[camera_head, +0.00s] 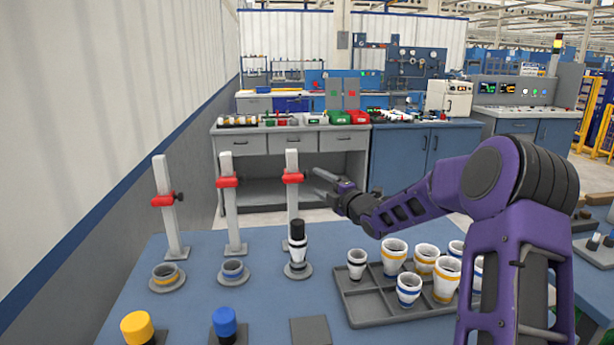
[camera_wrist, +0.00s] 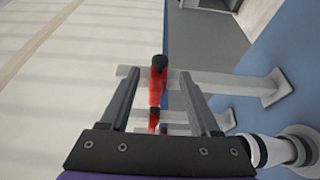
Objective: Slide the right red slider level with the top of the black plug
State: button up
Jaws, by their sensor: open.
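The right red slider (camera_head: 293,178) is on the upper part of the rightmost grey post (camera_head: 292,208). It sits well above the black plug (camera_head: 297,229), which caps a white stack on a round base. My gripper (camera_head: 325,182) is open beside the slider, on its right in the head view. In the wrist view, the slider with its black knob (camera_wrist: 156,88) lies between the two spread fingers of my gripper (camera_wrist: 160,80). I cannot tell whether a finger touches it. The black plug (camera_wrist: 242,148) shows at lower right in the wrist view.
Two more grey posts with red sliders (camera_head: 227,182) (camera_head: 163,200) stand to the left, with pipe pieces at their feet. A grey tray (camera_head: 365,312) of white cups is at right. Yellow (camera_head: 137,327) and blue (camera_head: 224,321) plugs are in front.

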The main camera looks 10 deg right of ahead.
aim_at(307, 175)
jog(key=x, duration=0.7)
jog(key=shift+w+a, duration=0.1)
jog(key=shift+w, duration=0.15)
grip_shut()
dwell(1.1)
